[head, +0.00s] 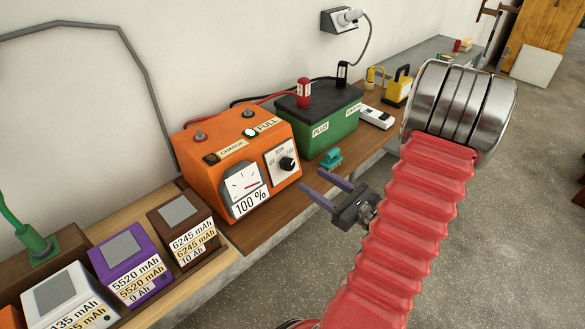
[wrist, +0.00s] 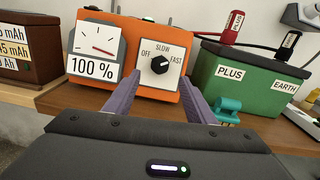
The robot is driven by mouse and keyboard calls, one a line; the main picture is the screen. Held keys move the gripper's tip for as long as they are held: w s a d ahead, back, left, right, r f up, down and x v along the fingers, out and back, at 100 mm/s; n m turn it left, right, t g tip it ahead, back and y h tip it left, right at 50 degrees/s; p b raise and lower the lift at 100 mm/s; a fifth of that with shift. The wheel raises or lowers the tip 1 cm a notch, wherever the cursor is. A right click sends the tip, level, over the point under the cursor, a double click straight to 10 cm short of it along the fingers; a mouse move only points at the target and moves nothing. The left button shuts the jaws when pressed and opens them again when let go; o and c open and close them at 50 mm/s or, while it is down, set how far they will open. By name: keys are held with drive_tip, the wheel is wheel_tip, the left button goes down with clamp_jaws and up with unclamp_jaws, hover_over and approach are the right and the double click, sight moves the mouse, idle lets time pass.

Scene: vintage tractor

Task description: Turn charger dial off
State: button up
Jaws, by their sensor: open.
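The orange charger (head: 228,155) stands on the wooden bench against the wall. Its black dial (head: 288,163) sits on a white plate marked OFF, SLOW and FAST; it also shows in the wrist view (wrist: 159,64). The dial's pointer seems turned to the FAST side, on the right. My gripper (head: 313,181) is open and empty, in front of the charger and apart from the dial. In the wrist view, its two purple fingers (wrist: 159,82) point at the charger, with the dial between and just above their tips.
A green battery (head: 325,125) with red and black clamps stands right of the charger. A small teal clamp (head: 330,158) lies on the bench near my fingers. A gauge reading 100 % (head: 247,190) is left of the dial. Brown and purple battery packs (head: 130,262) stand farther left.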

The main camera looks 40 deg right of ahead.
sight(291, 166)
drive_tip(key=shift+w+a, duration=0.15)
drive_tip(key=shift+w, duration=2.2)
drive_tip(key=shift+w+a, duration=0.1)
drive_tip(key=shift+w, duration=2.2)
drive_tip(key=shift+c, duration=0.4)
drive_tip(key=c, duration=0.9)
drive_tip(key=shift+a, duration=0.25)
drive_tip(key=shift+c, duration=0.3)
drive_tip(key=shift+d, duration=0.15)
